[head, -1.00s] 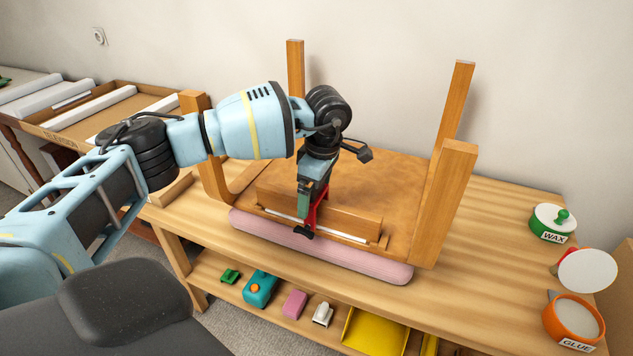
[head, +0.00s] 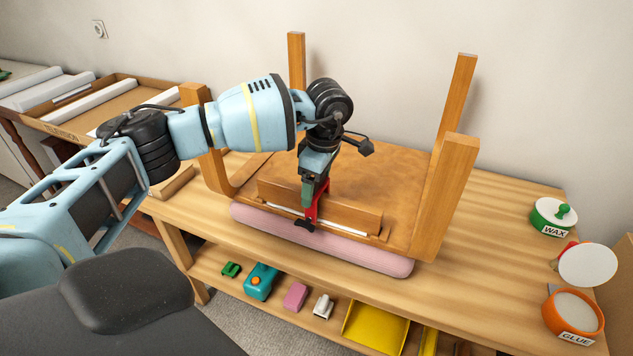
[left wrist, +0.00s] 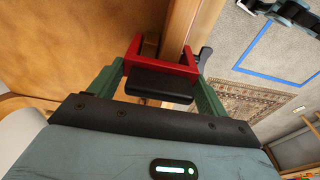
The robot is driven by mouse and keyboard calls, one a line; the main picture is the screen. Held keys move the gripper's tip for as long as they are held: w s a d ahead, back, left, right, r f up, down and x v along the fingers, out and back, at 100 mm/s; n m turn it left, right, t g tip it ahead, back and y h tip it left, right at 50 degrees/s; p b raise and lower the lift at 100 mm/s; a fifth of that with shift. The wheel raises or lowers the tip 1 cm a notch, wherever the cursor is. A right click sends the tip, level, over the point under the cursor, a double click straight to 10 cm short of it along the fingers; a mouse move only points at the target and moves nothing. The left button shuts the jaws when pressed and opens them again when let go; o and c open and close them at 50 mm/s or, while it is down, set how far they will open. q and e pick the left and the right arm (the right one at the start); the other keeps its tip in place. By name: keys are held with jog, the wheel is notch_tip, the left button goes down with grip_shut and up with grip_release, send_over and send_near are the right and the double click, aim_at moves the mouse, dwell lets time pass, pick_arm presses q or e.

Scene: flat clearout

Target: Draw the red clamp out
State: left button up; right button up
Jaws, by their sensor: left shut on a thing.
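The red clamp (head: 311,210) is at the front edge of the upturned wooden furniture piece (head: 400,172). It shows at the wooden rail (head: 352,217) there, with its black part lowest. My left gripper (head: 315,188) comes down from above and is shut on the clamp. In the left wrist view the clamp (left wrist: 160,68) sits between the green fingers, its red arms reaching to both sides of the wooden rail (left wrist: 178,35). Whether its jaws touch the wood I cannot tell. My right gripper is not in view.
A pink cushion (head: 345,250) lies along the front under the upturned piece. Wooden legs (head: 446,195) stand up around it. A wax tin (head: 551,218) and a glue tin (head: 573,315) are at the right. Several small items and a yellow tray (head: 375,328) are on the lower shelf.

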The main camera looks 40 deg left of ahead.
pick_arm(q)
jog(key=shift+r, duration=0.2)
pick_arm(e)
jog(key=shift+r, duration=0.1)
pick_arm(q)
jog(key=shift+r+p, duration=0.75)
jog(key=shift+r, duration=0.55)
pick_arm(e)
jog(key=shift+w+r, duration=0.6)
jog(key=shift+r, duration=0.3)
pick_arm(q)
jog(key=shift+r, duration=0.15)
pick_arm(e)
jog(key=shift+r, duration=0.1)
pick_arm(q)
jog(key=shift+r+p, duration=0.45)
jog(key=shift+r, duration=0.05)
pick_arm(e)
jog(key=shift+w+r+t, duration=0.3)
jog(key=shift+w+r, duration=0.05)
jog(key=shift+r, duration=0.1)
pick_arm(q)
jog(key=shift+r, duration=0.1)
jog(key=shift+r+p, duration=1)
jog(key=shift+r, duration=0.95)
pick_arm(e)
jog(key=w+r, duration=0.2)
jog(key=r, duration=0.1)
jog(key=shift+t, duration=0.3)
